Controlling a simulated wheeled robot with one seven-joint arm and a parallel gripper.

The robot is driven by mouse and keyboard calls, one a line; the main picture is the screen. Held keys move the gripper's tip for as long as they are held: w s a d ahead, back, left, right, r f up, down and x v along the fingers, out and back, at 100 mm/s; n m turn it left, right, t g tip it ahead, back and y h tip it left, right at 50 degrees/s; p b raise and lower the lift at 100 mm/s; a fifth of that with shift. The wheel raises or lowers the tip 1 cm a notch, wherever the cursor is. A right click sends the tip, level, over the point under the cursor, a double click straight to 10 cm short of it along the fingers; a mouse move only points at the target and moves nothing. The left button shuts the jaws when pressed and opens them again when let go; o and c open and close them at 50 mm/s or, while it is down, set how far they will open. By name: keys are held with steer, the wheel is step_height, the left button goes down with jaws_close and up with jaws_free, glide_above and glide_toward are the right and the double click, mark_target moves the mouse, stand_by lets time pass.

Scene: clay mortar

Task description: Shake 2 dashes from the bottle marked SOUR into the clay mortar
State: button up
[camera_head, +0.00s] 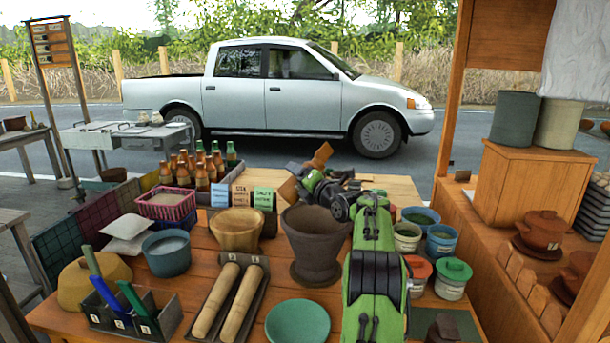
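The clay mortar (315,262) is a dark brown, wide-mouthed vessel standing on the wooden table, right of centre. Several brown and green bottles (202,178) stand together in a dark rack at the back left of the table. I cannot read the word SOUR on any of them. My gripper (312,182) is at the end of my green and black arm, above and behind the mortar's rim. Brown angular shapes (320,155) show beside it. I cannot tell whether they are something held or things behind. The fingertips are not clear.
Small cards (241,195) stand before the bottles. A wooden bowl (238,232) is left of the mortar, with rolling pins (215,300) and a green plate (297,325) in front. Lidded and open tubs (453,279) stand right of my arm. A wooden post borders the right side.

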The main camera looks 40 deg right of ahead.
steer(key=a+m+p, duration=0.1)
steer(key=m+p, duration=0.2)
steer(key=shift+w+a, duration=0.15)
steer(key=m+p, duration=0.1)
steer(key=p, duration=0.1)
steer(key=a+m+p, duration=0.1)
steer(key=m+p, duration=0.1)
steer(key=p, duration=0.1)
steer(key=shift+w+a+f, duration=0.1)
steer(key=shift+a+f, duration=0.05)
steer(key=shift+f, duration=0.25)
steer(key=r+m, duration=0.1)
steer(key=m+p, duration=0.1)
steer(key=m, duration=0.1)
steer(key=r+m+p, duration=0.1)
steer(key=m, duration=0.1)
steer(key=shift+d+r, duration=0.2)
steer(key=shift+r, duration=0.15)
steer(key=shift+f+b, duration=0.2)
steer(key=shift+b, duration=0.35)
